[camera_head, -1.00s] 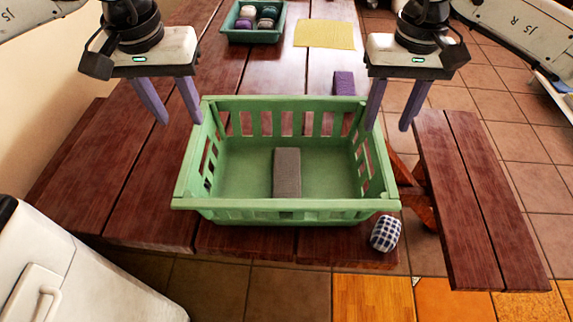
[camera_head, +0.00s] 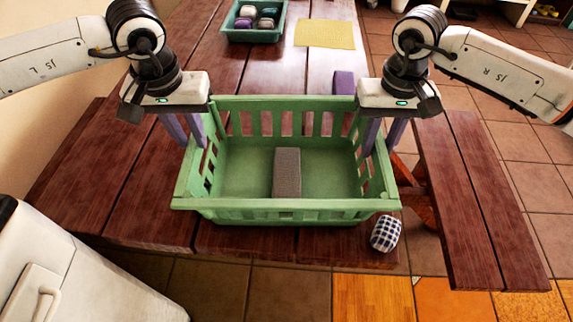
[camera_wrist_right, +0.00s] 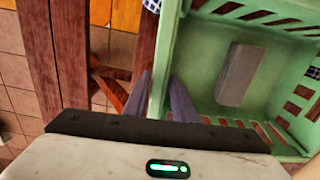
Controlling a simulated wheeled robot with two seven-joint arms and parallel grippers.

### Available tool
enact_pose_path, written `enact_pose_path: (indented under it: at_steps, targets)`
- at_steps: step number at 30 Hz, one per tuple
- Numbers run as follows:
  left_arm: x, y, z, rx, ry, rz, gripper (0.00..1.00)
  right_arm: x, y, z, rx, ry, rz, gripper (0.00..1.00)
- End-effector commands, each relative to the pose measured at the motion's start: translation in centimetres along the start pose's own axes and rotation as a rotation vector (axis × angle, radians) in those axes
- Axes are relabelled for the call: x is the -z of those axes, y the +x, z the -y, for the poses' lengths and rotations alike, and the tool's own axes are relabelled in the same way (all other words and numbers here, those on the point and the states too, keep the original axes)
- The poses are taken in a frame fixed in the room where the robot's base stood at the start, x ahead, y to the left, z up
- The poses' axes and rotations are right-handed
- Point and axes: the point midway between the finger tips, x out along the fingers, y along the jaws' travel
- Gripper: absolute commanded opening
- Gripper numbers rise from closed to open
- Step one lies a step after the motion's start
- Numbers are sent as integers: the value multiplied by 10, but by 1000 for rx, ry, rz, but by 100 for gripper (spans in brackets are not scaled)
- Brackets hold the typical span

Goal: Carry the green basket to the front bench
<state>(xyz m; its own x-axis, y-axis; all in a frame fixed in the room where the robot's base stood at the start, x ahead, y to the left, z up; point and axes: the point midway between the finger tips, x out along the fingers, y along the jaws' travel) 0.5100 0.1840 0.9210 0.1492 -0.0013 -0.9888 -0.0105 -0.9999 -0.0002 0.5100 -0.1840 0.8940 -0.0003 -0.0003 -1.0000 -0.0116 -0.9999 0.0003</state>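The green basket (camera_head: 290,204) stands on the red-brown wooden table (camera_head: 130,195) with a grey block (camera_head: 287,172) inside. My left gripper (camera_head: 190,145) is at the basket's left wall, its purple fingers close together on the rim. My right gripper (camera_head: 378,150) is at the right wall; in the right wrist view its fingers (camera_wrist_right: 160,85) sit either side of the basket's rim (camera_wrist_right: 166,50), one outside and one inside. The fingertips are partly hidden in the head view. A wooden bench (camera_head: 478,200) runs along the table's right side; I cannot tell whether it is the front bench.
A blue-and-white checked item (camera_head: 386,234) lies by the basket's near right corner. A teal tray (camera_head: 228,36) with several rolled items, a yellow cloth (camera_head: 325,34) and a purple block (camera_head: 344,82) are further back. The right bench's top is clear. A white unit (camera_head: 80,270) stands near left.

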Motion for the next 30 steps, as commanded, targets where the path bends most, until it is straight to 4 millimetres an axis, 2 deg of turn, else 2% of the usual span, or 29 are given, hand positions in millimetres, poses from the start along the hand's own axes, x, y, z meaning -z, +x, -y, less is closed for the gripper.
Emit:
enact_pose_path:
  at_steps: [1, 3, 4, 17, 30]
  targets:
    - [0, 0, 0, 0, 0, 0, 13, 0, 0, 0, 0, 0, 0, 15]
    - [0, 0, 0, 0, 0, 0, 1, 0, 0, 0, 0, 0, 0, 4]
    - [0, 0, 0, 0, 0, 0, 0, 0, 0, 0, 0, 0, 0, 0]
    - [1, -5, 0, 0, 1, -2, 0, 0, -5, 0, -1, 0, -2, 0]
    - [7, -45, 0, -1, 2, -2, 0, 0, -44, -1, -3, 0, -1, 0]
